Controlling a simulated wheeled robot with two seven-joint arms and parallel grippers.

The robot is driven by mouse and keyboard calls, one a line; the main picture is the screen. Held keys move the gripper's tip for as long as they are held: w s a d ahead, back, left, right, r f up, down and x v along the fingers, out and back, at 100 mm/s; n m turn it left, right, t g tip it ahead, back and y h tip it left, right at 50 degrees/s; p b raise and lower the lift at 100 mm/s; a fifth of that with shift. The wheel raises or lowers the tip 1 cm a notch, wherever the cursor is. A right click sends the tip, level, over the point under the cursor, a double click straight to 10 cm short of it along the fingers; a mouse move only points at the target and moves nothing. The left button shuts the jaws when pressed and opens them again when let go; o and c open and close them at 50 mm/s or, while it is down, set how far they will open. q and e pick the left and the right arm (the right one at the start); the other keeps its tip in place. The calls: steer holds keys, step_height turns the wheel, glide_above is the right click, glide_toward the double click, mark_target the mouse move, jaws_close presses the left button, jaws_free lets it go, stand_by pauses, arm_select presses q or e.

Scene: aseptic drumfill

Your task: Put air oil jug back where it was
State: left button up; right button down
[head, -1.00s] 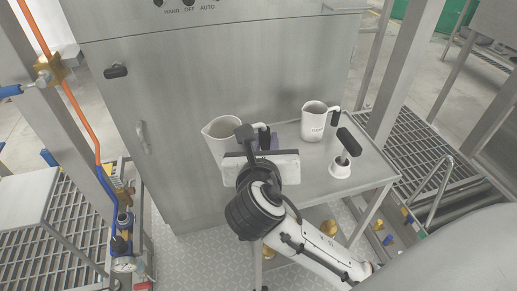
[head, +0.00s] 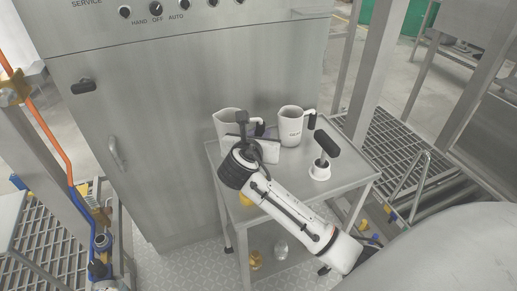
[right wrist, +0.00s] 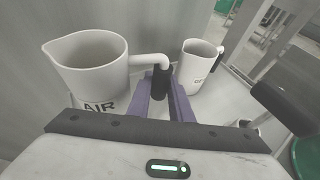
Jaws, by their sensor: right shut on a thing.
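The air oil jug (head: 227,122), white with a spout, is at the left back of the steel side table in the head view. In the right wrist view the jug (right wrist: 88,68) looks upright and bears the word AIR. My right gripper (right wrist: 162,88) is shut on its black handle grip, with purple fingers on either side. In the head view the right gripper (head: 262,132) is partly hidden by its own wrist. The jug's base is hidden, so I cannot tell whether it touches the table. My left gripper is not in view.
A second white jug (head: 291,128) with a black handle stands just right of the air jug. A black-handled tool in a white cup (head: 320,171) stands nearer the front of the steel table (head: 345,172). A tall steel cabinet (head: 165,130) rises behind.

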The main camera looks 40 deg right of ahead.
steer(key=shift+f+b, duration=0.45)
steer(key=shift+f, duration=1.75)
steer(key=shift+f, duration=0.1)
steer(key=c, duration=1.6)
jaws_free()
steer(key=shift+s+a, duration=0.1)
steer(key=p+v, duration=0.2)
steer(key=v, duration=1)
